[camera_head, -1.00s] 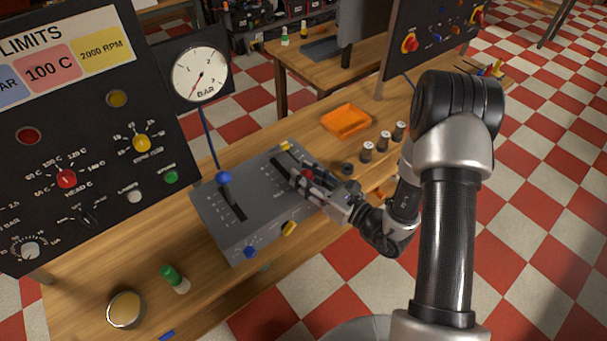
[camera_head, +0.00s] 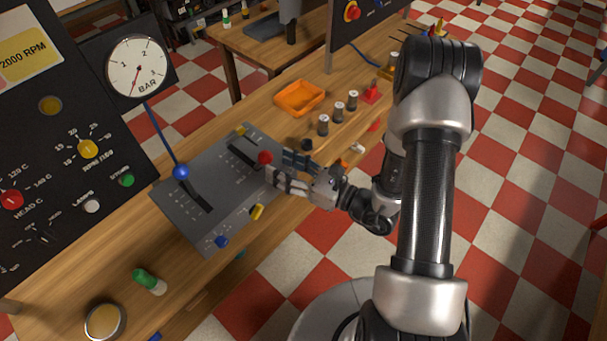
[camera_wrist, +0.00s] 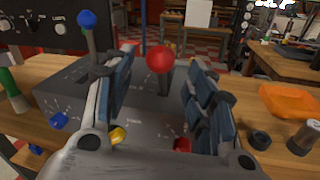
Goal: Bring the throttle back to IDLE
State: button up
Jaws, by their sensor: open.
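The grey throttle box (camera_head: 215,213) sits on the wooden bench, with two slots and levers on its top. One lever has a red knob (camera_head: 265,157), which also shows upright between my fingers in the wrist view (camera_wrist: 160,59). The other lever has a blue knob (camera_head: 181,172), seen left of my fingers in the wrist view (camera_wrist: 87,19). My gripper (camera_head: 279,170) is open beside the red knob, with a finger on either side of it in the wrist view (camera_wrist: 160,95). I cannot tell whether the fingers touch the lever. The slot labels are too small to read.
An orange tray (camera_head: 300,97) and several small cylinders (camera_head: 339,111) stand right of the box. A green-capped bottle (camera_head: 149,281) and a round tin (camera_head: 104,321) stand at the front left. A dark panel with a pressure gauge (camera_head: 137,68) rises behind.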

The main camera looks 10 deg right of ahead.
jog(key=v, duration=0.6)
jog(key=shift+s+d, duration=0.3)
jog(key=s+a+r+n+g+y, duration=0.3)
jog(key=s+a+r+n+g, duration=0.2)
jog(key=a+r+n+g, duration=0.3)
jog(key=s+a+r+n+g+h, duration=0.25)
jog(key=s+n+g+h, duration=0.35)
jog(key=s+n, duration=0.45)
jog(key=s+d+r+n+t+h, duration=0.1)
jog(key=d+r+n+t+h, duration=0.5)
jog(key=d, duration=0.6)
notch_tip(320, 180, up, 2)
jog(key=n+h, duration=0.3)
jog(key=n, duration=0.1)
jog(key=shift+s+n+h, duration=0.25)
jog(key=shift+n+h, duration=0.1)
jog(key=shift+h, duration=0.05)
